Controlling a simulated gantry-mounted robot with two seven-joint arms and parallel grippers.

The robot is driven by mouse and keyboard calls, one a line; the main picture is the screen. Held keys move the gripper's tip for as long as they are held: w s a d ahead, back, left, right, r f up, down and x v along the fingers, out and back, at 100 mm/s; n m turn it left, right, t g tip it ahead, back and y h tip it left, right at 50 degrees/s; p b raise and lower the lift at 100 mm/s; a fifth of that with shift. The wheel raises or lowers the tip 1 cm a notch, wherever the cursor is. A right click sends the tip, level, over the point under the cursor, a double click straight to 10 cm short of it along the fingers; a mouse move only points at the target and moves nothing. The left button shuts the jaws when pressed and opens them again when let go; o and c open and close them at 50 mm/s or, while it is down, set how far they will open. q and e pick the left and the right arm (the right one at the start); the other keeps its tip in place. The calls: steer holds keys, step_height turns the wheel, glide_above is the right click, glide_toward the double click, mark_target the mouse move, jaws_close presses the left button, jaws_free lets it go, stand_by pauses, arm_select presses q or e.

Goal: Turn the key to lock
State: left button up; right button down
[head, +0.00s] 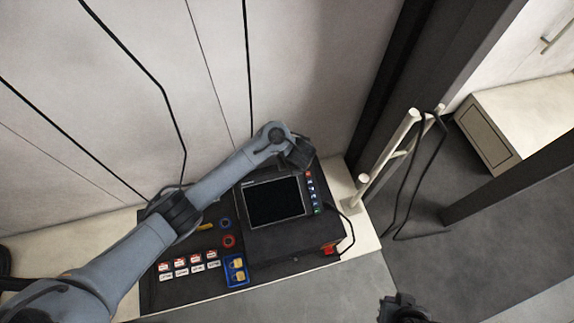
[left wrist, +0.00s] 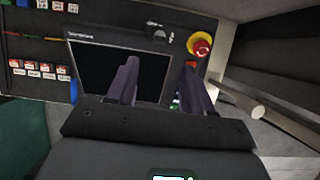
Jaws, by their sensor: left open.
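A black control box (head: 285,235) carries a dark screen (head: 273,201), which also shows in the left wrist view (left wrist: 110,72). A small grey fitting with a dark, rounded shape (left wrist: 157,32) sits beyond the screen in the left wrist view; it may be the key switch, but I cannot make out a key for sure. My left gripper (head: 302,152) is over the far edge of the box. In the left wrist view its two fingers (left wrist: 160,68) stand apart and empty, over the screen's right side. My right gripper (head: 402,306) shows partly at the bottom edge.
A red stop button on a yellow ring (left wrist: 201,45) is right of the fitting. Coloured buttons (head: 311,190) line the screen. Red-and-white tags (head: 181,263) and a blue padlock holder (head: 236,270) lie left. A pale post (head: 390,157) with a cable stands right.

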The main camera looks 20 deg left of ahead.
arm_select(q)
steer(key=b+x, duration=0.5)
steer(key=x, duration=0.4)
steer(key=shift+s, duration=0.15)
steer(key=shift+w+a+f+b, duration=0.2)
steer(key=shift+w+f+b, duration=0.15)
steer(key=shift+f, duration=0.25)
steer(key=shift+s, duration=0.1)
steer(key=shift+c, duration=0.5)
jaws_close()
